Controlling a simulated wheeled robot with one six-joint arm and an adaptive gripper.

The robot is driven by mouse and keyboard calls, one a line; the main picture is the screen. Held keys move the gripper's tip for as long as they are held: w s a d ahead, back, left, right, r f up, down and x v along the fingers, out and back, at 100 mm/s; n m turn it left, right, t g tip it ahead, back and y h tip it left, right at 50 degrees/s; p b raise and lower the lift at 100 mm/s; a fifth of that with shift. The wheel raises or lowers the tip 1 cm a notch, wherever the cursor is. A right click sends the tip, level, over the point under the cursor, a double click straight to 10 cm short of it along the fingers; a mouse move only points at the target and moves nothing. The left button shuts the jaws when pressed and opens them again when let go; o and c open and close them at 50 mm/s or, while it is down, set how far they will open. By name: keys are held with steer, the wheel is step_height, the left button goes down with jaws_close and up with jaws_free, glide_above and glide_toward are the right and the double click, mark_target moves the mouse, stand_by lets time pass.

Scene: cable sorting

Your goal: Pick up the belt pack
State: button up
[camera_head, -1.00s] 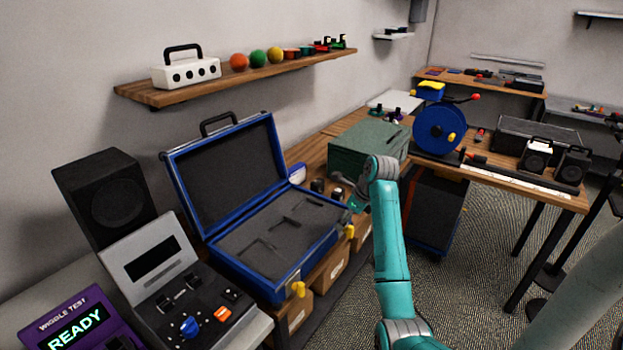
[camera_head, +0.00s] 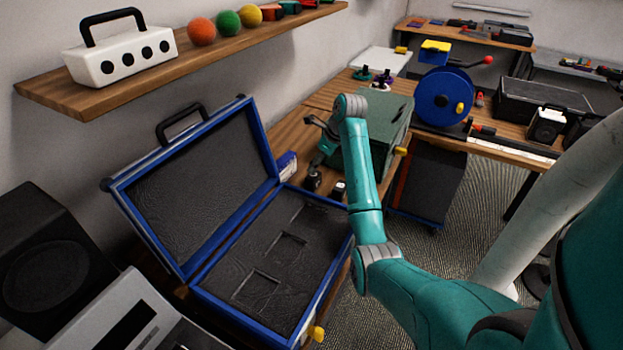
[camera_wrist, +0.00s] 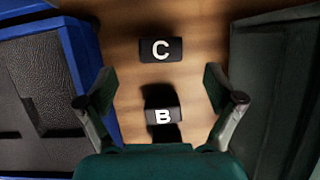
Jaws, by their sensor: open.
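Two small black blocks lie on the wooden bench in the wrist view, one marked C (camera_wrist: 160,49) and one marked B (camera_wrist: 162,117). I take them for belt packs; which one is meant I cannot tell. In the head view two dark blocks, one at left (camera_head: 312,180) and one at right (camera_head: 338,191), sit between the open case and the green box. My gripper (camera_wrist: 160,86) is open and empty. Its fingers stand on either side of the B block, with gaps on both sides. C lies beyond the fingertips. In the head view my gripper is partly hidden by my arm.
The open blue-edged case (camera_head: 325,285) with empty foam cutouts is close on the left. The green box (camera_head: 397,125) is close on the right. A wooden shelf (camera_head: 50,98) hangs above the case. A blue reel (camera_head: 440,95) stands on the far bench.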

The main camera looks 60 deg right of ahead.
mark_target(313, 181)
steer(key=shift+x, duration=3.85)
steer(key=shift+s, duration=0.2)
steer(key=c, duration=1.3)
steer(key=shift+c, duration=0.2)
